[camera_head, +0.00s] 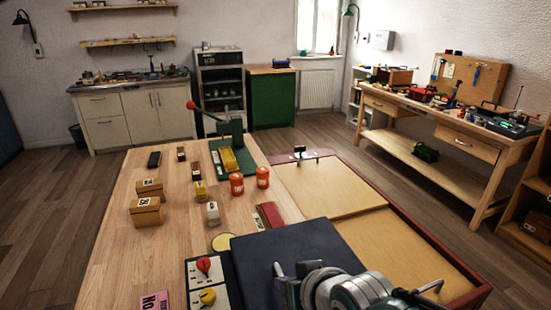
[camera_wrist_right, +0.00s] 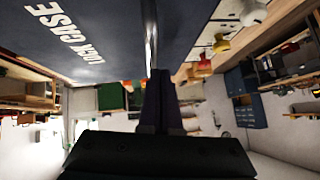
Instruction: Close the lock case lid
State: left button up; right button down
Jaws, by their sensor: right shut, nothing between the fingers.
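The lock case lid (camera_head: 288,248) is a dark blue panel at the lower middle of the head view. Its lettered face fills the upper left of the right wrist view (camera_wrist_right: 90,30), with white "CASE" readable. My right gripper (camera_head: 279,272) is at the panel's near part, with my wrist covering the lower right of it. In the wrist view its fingers (camera_wrist_right: 158,78) are together and empty, close to the lid's edge; I cannot tell whether they touch it. The case's inside and the lid's hinge are hidden. My left gripper is out of view.
A switch board (camera_head: 207,285) with red and yellow knobs is left of the lid. Orange cans (camera_head: 237,184), small boxes (camera_head: 147,211) and a green lever press (camera_head: 232,155) stand farther back. A red-rimmed wooden tray (camera_head: 345,180) lies right and behind. The table's left side is mostly clear.

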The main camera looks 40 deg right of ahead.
jog(key=shift+s+a+f, duration=0.15)
jog(key=shift+f, duration=0.4)
